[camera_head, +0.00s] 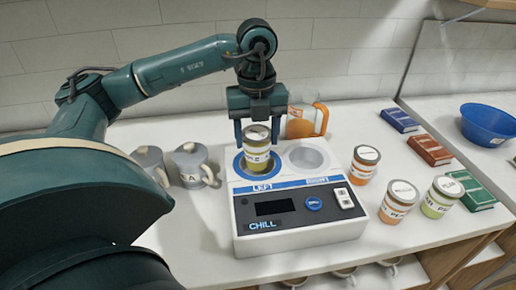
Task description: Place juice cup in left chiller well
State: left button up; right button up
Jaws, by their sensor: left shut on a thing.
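The juice cup (257,158), a small round container with a grey lid and a yellow-green band, stands upright at the blue-ringed left well (240,172) of the chiller (297,246). Its lower part is within the ring's outline; I cannot tell whether it touches the well floor. My left gripper (258,135) comes down from above, with its fingers on either side of the cup, shut on it. The right well (306,158) is empty. My right gripper is not in view.
Two grey mugs (190,165) stand left of the chiller. An orange-and-clear pitcher (306,118) is behind it. Several lidded jars (398,202) stand to the right, with books (429,150) and a blue bowl (487,124) beyond. The counter's front edge is close to the chiller.

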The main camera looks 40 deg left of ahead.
aim_at(257, 150)
pick_arm(q)
jog(key=shift+f, duration=1.85)
jog(key=shift+f, duration=0.25)
jog(key=o, duration=1.1)
jog(key=shift+r, duration=0.1)
notch_tip(257, 150, up, 12)
jog(key=shift+r+p, duration=0.2)
jog(key=shift+p, duration=0.4)
jog(key=shift+w, duration=0.1)
jog(key=shift+f, duration=0.1)
